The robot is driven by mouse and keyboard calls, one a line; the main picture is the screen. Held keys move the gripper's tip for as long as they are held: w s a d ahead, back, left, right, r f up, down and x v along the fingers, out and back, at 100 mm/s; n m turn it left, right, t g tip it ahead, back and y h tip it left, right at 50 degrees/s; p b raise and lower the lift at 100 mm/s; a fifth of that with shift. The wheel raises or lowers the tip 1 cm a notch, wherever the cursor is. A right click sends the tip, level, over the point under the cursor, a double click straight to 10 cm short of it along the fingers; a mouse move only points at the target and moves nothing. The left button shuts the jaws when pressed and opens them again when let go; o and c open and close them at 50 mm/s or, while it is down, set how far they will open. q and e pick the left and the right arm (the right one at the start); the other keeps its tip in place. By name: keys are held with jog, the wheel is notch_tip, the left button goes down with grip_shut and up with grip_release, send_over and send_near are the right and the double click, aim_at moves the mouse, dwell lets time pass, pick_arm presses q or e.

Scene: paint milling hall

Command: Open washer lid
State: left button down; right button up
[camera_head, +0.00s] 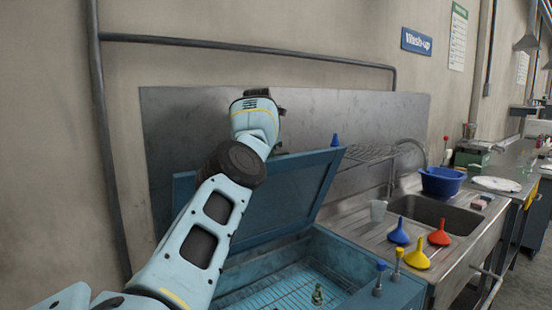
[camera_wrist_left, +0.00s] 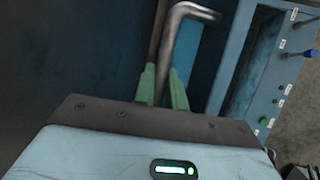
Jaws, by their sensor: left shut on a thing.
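The blue washer lid (camera_head: 290,200) stands raised and tilted back over the open washer (camera_head: 350,255) in the head view. My left arm crosses in front of the lid, and my left gripper (camera_head: 265,95) is at its upper edge, mostly hidden by the wrist. In the left wrist view, the green fingers of my left gripper (camera_wrist_left: 162,85) are shut on a bent grey metal handle (camera_wrist_left: 175,40). The dark lid surface fills the left of that view. A wire rack (camera_head: 285,285) and a small greenish object (camera_head: 317,294) show inside the washer. My right gripper is not in view.
A metal splash panel (camera_head: 390,110) stands behind the lid. Taps or knobs (camera_head: 397,262) stand at the washer's right rim.

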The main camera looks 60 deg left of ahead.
pick_arm(q)
jog(key=shift+a, duration=0.2)
dwell(0.3)
jog(key=c, duration=1.5)
grip_release()
jog(key=shift+o, duration=0.2)
jog(key=p+v, duration=0.1)
jog(key=v, duration=0.7)
jog(key=shift+f, duration=0.1)
